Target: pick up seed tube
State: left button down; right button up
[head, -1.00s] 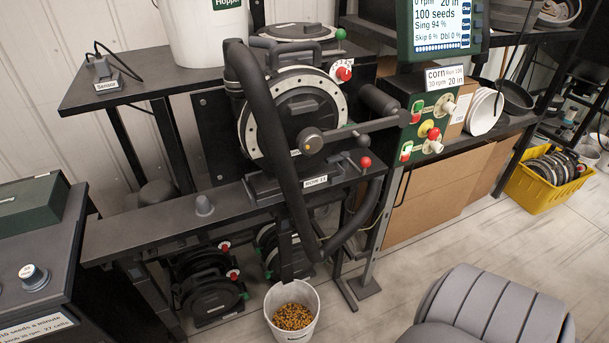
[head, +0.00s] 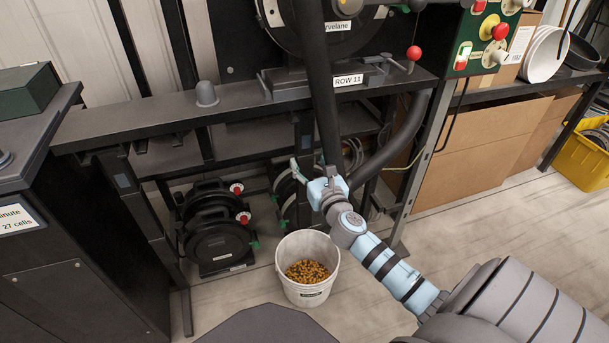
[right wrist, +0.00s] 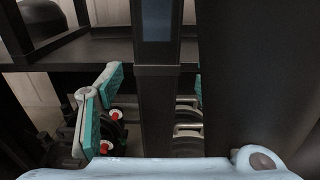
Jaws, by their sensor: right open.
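The seed tube (head: 319,80) is a long black tube hanging from the meter in the head view, its lower end close to my right gripper (head: 311,168). My right gripper is open, with its pale blue body below and in front of the tube's lower end. In the right wrist view the gripper (right wrist: 150,85) shows one teal finger at left. The other is mostly hidden behind a broad dark shape (right wrist: 255,75), probably the tube. I cannot tell whether the tube is between the fingers. My left gripper is not in view.
A white bucket (head: 293,286) of orange-yellow seeds stands on the floor below. A curved black hose (head: 402,140) and the bench leg (head: 305,140) are close behind. Open floor lies right of the bucket.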

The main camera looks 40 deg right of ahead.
aim_at(306, 156)
jog(key=b+x, duration=0.1)
jog(key=x, duration=0.3)
jog(key=shift+w, duration=0.25)
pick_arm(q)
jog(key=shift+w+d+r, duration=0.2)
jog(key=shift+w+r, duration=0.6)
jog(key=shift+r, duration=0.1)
pick_arm(e)
jog(key=shift+a+r, duration=0.1)
grip_shut()
